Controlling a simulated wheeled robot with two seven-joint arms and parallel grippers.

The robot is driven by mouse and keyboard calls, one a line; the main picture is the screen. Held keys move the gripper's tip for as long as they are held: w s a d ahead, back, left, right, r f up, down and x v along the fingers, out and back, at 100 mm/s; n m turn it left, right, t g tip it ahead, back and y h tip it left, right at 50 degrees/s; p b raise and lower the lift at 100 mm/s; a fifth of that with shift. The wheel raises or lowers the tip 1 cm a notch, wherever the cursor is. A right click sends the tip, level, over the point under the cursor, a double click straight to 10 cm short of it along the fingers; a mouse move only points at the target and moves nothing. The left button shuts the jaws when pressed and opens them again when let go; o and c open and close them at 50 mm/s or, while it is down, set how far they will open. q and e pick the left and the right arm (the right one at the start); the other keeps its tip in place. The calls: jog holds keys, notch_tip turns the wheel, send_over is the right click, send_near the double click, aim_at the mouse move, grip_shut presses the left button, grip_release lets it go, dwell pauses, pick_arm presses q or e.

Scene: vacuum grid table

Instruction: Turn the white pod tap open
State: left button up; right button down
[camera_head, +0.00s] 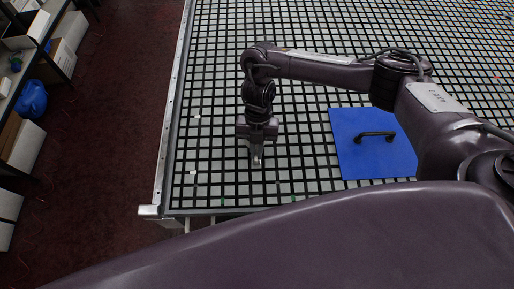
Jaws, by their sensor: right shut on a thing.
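My right gripper (256,161) reaches in from the right and points down at the grid table (215,150), near its front left part. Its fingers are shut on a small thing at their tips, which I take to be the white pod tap. The fingers hide most of it, so I cannot tell which way its handle is turned. My left gripper is not in view.
A blue square plate (350,150) with a black handle (375,136) lies on the table right of my right gripper. Small white bits lie near the left edge. A metal rim (166,150) bounds the table. Shelves with boxes stand far left beyond red floor (110,120).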

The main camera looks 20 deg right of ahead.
jog(key=shift+n+h, duration=0.3)
jog(key=shift+n, duration=0.4)
jog(key=c, duration=1.5)
grip_release()
jog(key=shift+a, duration=0.1)
jog(key=shift+b+v, duration=0.3)
jog(key=shift+v, duration=3.6)
jog(key=shift+w, duration=0.1)
jog(key=shift+f, duration=0.15)
